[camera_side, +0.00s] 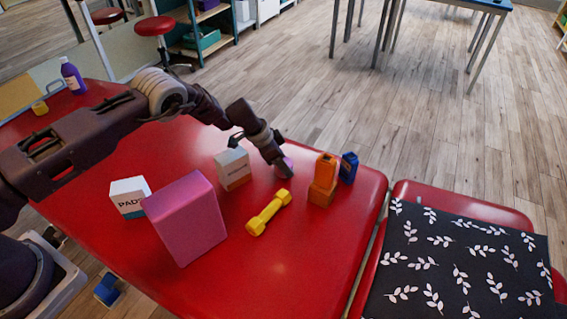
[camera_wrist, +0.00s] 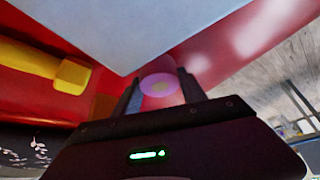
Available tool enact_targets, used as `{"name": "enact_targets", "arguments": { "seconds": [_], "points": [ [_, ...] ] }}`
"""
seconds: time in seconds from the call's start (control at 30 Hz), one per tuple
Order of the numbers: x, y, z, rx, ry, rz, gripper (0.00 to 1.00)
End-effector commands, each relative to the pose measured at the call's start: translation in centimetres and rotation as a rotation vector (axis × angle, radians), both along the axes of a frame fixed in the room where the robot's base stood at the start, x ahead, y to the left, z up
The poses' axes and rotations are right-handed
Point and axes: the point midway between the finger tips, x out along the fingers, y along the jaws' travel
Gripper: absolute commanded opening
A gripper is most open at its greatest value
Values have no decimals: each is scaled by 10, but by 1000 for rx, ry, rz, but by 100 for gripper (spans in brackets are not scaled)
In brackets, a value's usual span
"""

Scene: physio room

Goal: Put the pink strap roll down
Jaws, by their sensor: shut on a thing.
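The pink strap roll (camera_wrist: 158,84) sits between the two fingers of my gripper (camera_wrist: 160,97) in the wrist view, with its round end showing. In the side view, my gripper (camera_side: 284,170) points down at the red table, shut on the pink strap roll (camera_side: 288,164), which is mostly hidden behind the fingers. The roll is low, close to the table top; I cannot tell whether it touches. A white box (camera_side: 233,169) stands just left of my gripper, and a yellow dumbbell (camera_side: 268,212) lies in front.
The red padded table (camera_side: 300,270) has free room at its front. A large pink block (camera_side: 186,220) and a white pads box (camera_side: 129,197) stand left. A patterned dark cloth (camera_side: 460,262) covers the adjoining section.

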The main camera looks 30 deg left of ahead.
Motion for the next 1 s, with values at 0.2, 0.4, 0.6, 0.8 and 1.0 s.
{"name": "enact_targets", "arguments": {
  "seconds": [0.2, 0.4, 0.6, 0.8, 1.0],
  "points": [
    [0, 0, -2, 0, 1, 0, 64],
    [0, 0, -2, 0, 1, 0, 71],
    [0, 1, 3, -1, 1, 2, 71],
    [-12, 14, 38, -2, 0, 5, 71],
    [-28, 30, 83, -2, -1, 2, 71]
  ]
}}
